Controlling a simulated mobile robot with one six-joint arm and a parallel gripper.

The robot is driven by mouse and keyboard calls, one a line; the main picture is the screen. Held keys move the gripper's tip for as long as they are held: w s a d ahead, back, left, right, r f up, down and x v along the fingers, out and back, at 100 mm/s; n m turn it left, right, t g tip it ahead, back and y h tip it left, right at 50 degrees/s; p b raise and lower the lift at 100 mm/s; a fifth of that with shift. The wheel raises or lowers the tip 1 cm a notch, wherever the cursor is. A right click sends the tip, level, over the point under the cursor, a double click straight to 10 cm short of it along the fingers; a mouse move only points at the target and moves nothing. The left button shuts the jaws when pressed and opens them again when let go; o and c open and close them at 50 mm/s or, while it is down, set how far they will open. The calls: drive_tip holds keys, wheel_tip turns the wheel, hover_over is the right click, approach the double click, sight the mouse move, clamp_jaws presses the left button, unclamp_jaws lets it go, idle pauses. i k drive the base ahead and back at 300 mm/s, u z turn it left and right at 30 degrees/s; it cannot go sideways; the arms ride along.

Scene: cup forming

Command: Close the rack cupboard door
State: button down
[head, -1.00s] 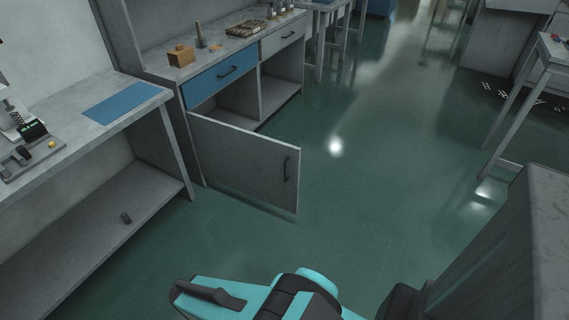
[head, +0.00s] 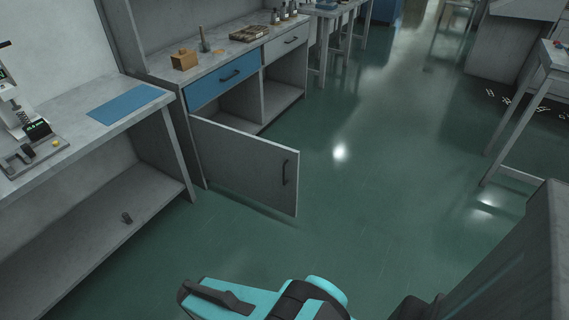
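The grey rack cupboard door (head: 238,166) stands wide open, swung out from the cupboard into the aisle. It hangs on its left edge, and its dark vertical handle (head: 284,172) is near the free right edge. The cupboard opening (head: 240,105) behind it shows an empty-looking inside, partly hidden by the door. Above it are a blue drawer (head: 224,81) and a grey drawer, both shut. My teal and black arm shows at the bottom of the picture, apart from the door. My gripper's fingertips cannot be made out.
A workbench with a blue mat (head: 125,104) and an instrument (head: 28,140) stands at the left. The green floor (head: 370,190) in front of the door is clear. A table (head: 535,95) stands at the right.

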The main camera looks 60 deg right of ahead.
sight(261, 170)
drive_tip(key=z, duration=0.05)
drive_tip(key=i, duration=0.95)
drive_tip(key=u, duration=0.05)
